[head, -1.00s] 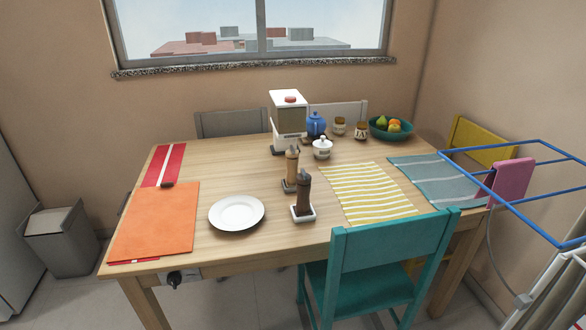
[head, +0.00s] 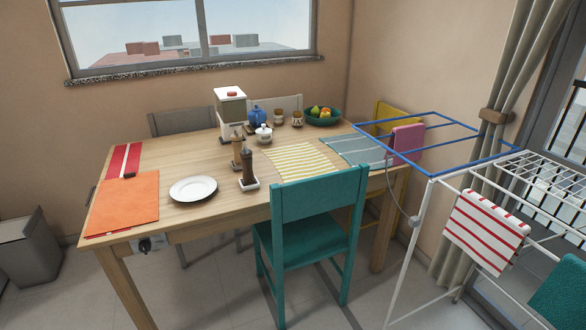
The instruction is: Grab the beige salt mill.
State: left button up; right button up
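The beige salt mill (head: 238,151) stands upright near the middle of the wooden table (head: 215,215). It is behind and slightly left of a dark brown mill (head: 248,165), which stands on a small white tray and hides part of its lower right side. Neither of my grippers shows in the head view.
A white plate (head: 193,189) and an orange cloth (head: 122,203) lie left of the mills. A white dispenser (head: 231,112) stands behind them. A teal chair (head: 310,220) blocks the front right side. A drying rack (head: 424,205) stands at the right.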

aim_at(237, 145)
jog(key=z, duration=0.45)
jog(key=k, duration=0.2)
jog(key=u, duration=1.25)
jog(key=i, duration=0.8)
jog(key=u, duration=0.1)
